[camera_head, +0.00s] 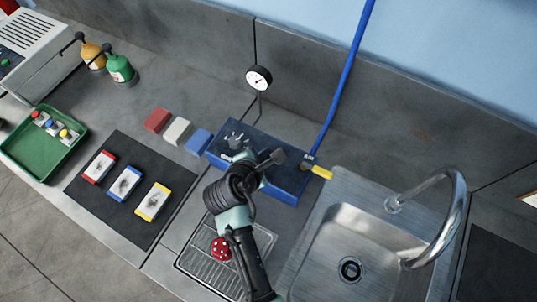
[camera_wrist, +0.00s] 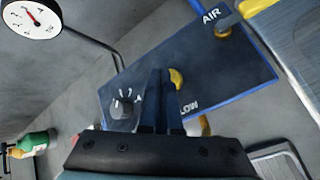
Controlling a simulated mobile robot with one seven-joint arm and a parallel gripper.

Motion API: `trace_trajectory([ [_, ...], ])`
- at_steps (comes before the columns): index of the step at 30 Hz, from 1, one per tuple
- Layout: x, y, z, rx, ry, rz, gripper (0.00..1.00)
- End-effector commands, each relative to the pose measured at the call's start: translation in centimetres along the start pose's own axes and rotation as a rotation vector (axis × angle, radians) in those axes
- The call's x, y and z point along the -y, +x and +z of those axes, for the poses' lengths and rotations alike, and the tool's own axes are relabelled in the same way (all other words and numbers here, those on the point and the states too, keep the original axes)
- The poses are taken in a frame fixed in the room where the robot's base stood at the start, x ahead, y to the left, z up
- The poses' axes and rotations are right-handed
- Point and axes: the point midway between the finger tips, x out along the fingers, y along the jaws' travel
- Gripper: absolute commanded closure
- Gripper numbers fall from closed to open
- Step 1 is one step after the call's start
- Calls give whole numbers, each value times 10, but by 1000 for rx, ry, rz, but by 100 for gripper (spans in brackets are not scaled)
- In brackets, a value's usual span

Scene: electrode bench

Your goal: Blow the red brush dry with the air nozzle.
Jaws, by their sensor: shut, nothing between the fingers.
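The blue air panel (camera_head: 297,184) stands behind the sink grate, and its AIR label shows in the wrist view (camera_wrist: 245,60). A yellow nozzle (camera_head: 322,172) sticks out at its right end, beside a brass fitting (camera_wrist: 222,32). My gripper (camera_wrist: 161,73) is shut and empty over the panel. In the wrist view, a dark knob with white marks (camera_wrist: 122,112) is left of the fingers. A small yellow lever (camera_wrist: 176,79) is just right of the fingertips; I cannot tell whether they touch. A red round thing with white spots (camera_head: 221,249) lies on the grate, partly beside my arm; I cannot tell whether it is the brush.
A gauge (camera_head: 259,78) stands behind the panel, and a blue hose (camera_head: 345,85) rises from it. The sink (camera_head: 335,225) with its curved tap (camera_head: 462,200) is at right. Red, white and blue blocks (camera_head: 177,131), a black mat (camera_head: 120,150) and a green tray (camera_head: 22,150) are at left.

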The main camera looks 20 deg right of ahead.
Motion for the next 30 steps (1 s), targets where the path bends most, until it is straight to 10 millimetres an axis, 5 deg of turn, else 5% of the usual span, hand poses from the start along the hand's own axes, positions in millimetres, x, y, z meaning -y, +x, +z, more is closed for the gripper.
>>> trace_trajectory([
  [30,6,8,-6,-1,0,0,100],
])
